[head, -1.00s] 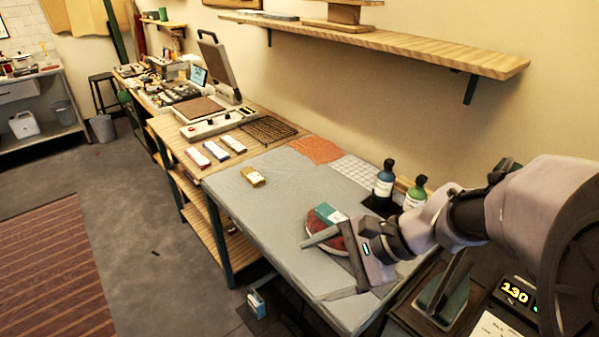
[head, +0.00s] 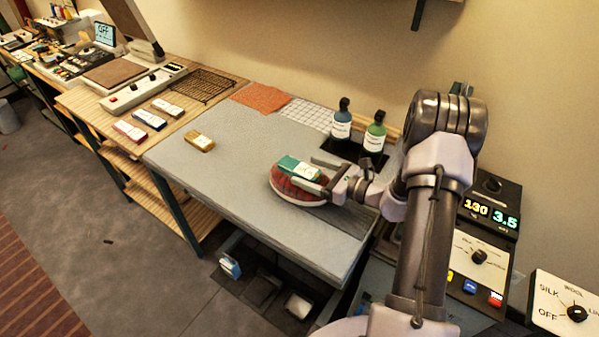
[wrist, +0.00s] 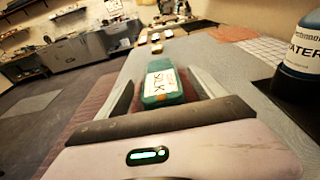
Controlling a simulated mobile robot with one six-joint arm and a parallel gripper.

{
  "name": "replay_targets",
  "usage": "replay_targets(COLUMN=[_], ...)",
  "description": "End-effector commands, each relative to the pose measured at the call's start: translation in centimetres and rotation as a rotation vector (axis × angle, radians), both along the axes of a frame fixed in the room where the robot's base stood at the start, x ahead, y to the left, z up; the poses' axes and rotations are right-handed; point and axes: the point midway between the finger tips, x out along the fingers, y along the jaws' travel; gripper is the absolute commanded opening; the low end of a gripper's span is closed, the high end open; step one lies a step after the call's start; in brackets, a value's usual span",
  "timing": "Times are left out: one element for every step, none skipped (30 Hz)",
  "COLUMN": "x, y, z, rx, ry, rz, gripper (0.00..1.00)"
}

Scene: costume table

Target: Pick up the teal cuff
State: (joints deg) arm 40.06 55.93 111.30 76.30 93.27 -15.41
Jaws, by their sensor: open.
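The teal cuff (head: 300,168) lies on top of a red plaid pressing cushion (head: 283,184) on the grey table. In the wrist view the teal cuff (wrist: 163,82) bears a white label reading SILK and lies between my two fingers. My gripper (head: 312,173) is open, with one finger along each side of the cuff. In the wrist view a gap shows between each finger of my gripper (wrist: 164,80) and the cuff. The near end of the cuff is close to the palm; contact there cannot be told.
A blue bottle (head: 341,121) and a green bottle (head: 374,134) stand behind my gripper on a dark mat. A yellow cuff (head: 201,143) lies farther left on the grey table (head: 225,160). An orange cloth (head: 262,98) lies at the back. The table's middle is clear.

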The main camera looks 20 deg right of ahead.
Motion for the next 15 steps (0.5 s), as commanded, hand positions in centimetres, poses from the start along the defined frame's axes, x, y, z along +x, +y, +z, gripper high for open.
replay_targets(x=[0.9,1.4,2.0,2.3,2.6,2.8,3.0,3.0,3.0,3.0,3.0,3.0,3.0,3.0,3.0], y=[0.8,1.1,1.5,1.7,1.8,2.0,2.1,2.1,2.1,2.0,2.0,2.0,2.0,2.0,2.0], z=[-0.4,-0.5,-0.6,-0.6,-0.6,-0.6,-0.6,-0.6,-0.5,-0.5,-0.5,-0.5,-0.5,-0.5,-0.5], rx=[-0.001,0.0,0.0,-0.001,-0.001,-0.001,0.0,0.0,0.0,0.0,0.0,0.0,0.0,0.0,0.0], ry=[-0.001,-0.001,-0.001,0.0,0.0,0.0,0.0,0.0,0.0,0.0,0.0,0.0,0.0,0.0,0.0], rz=[0.005,0.003,0.004,0.002,0.002,0.002,0.001,0.001,0.0,0.0,0.0,0.0,0.0,0.0,0.0], gripper=[0.78,0.78,0.78,0.78,0.78,0.78,0.78,0.78,0.78,0.78,0.78,0.78,0.74,0.68,0.6])
